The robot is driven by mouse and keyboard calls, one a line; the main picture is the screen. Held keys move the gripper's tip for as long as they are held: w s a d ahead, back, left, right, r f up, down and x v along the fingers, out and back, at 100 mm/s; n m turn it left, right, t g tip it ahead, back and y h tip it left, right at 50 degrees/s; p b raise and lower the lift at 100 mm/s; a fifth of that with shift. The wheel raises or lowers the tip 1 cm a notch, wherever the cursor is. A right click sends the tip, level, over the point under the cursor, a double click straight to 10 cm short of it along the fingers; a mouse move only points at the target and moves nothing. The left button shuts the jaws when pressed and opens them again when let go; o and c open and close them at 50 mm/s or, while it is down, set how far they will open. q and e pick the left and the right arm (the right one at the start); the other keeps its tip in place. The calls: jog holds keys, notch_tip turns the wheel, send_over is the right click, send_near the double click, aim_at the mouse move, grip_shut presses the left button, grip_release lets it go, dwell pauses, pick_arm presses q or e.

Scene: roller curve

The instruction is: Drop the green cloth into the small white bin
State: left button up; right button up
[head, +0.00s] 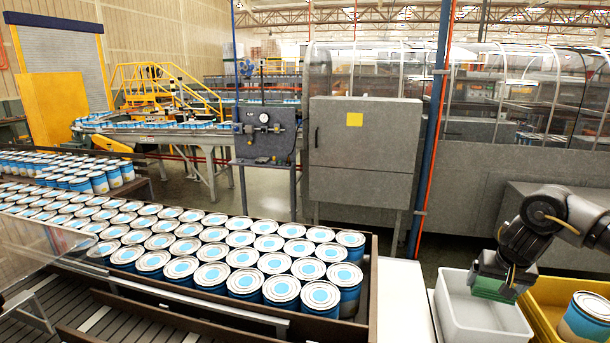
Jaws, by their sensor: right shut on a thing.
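The green cloth (492,289) hangs from my right gripper (496,279), which comes in from the right and is shut on it. The gripper points down, and the cloth is over the small white bin (450,322), near its right side. I cannot tell whether the cloth is above the rim or just inside it. The part of the bin behind the gripper is hidden. My left gripper is not in view.
A yellow bin (546,325) with a blue and white can (588,318) stands right beside the white bin. A white surface (403,300) lies to its left. A conveyor rail (373,300) holds many rows of cans. A blue post (432,130) rises behind.

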jog(key=o, duration=0.7)
jog(key=shift+r, duration=0.15)
jog(key=v, duration=1)
jog(key=shift+s+a+r, duration=0.1)
jog(key=shift+s+r, duration=0.05)
jog(key=shift+r, duration=0.1)
